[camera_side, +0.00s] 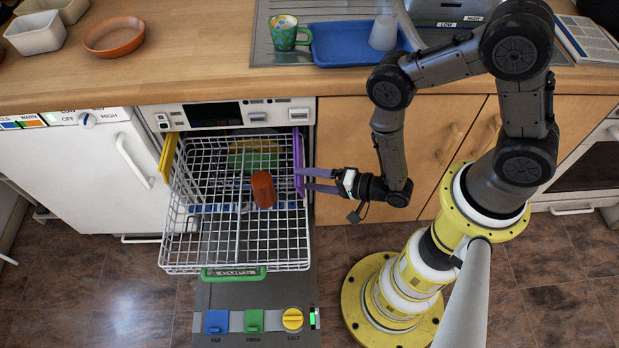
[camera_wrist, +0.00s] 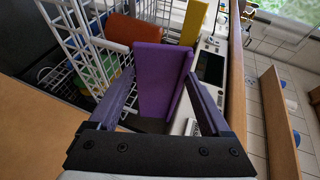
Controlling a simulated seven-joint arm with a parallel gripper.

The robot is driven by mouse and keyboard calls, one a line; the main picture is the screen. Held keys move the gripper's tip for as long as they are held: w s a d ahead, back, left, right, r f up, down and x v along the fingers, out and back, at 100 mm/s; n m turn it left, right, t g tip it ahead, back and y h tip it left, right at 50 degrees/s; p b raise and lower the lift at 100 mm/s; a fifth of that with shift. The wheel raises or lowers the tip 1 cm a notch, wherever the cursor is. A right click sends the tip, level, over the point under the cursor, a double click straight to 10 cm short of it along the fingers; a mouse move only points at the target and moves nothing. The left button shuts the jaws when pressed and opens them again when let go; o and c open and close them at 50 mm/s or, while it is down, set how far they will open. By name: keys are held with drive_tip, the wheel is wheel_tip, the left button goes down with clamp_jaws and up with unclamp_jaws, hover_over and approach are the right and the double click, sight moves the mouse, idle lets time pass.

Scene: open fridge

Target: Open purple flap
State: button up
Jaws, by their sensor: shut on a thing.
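The purple flap (camera_side: 299,158) stands upright along the right side of the white wire rack (camera_side: 238,262) in the side view. My gripper (camera_side: 304,180) reaches it from the right, with its fingers at the flap's lower part. In the wrist view the purple flap (camera_wrist: 162,62) rises between the two purple-grey fingers of my gripper (camera_wrist: 161,82), which is shut on it. The exact contact of the fingertips is partly hidden by the flap and rack.
An orange-brown cup (camera_side: 263,189) sits in the rack. A yellow flap (camera_side: 168,157) is on its left side and a green handle (camera_side: 233,274) at its front. The open door (camera_side: 262,296) lies below. The wooden counter (camera_side: 200,70) and cupboards (camera_side: 440,135) border the arm's space.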

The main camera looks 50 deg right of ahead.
idle(0.4)
drive_tip(key=o, duration=1.2)
drive_tip(key=shift+s, duration=0.1)
drive_tip(key=shift+s+d+r, duration=0.2)
drive_tip(key=shift+s+r, duration=0.2)
drive_tip(key=shift+r, duration=0.9)
drive_tip(key=shift+s+d+r, duration=0.15)
drive_tip(key=shift+s+r, duration=0.3)
drive_tip(key=shift+r, duration=0.85)
drive_tip(key=shift+s+d+r, duration=0.2)
drive_tip(key=shift+s+r, duration=0.2)
drive_tip(key=shift+r, duration=0.9)
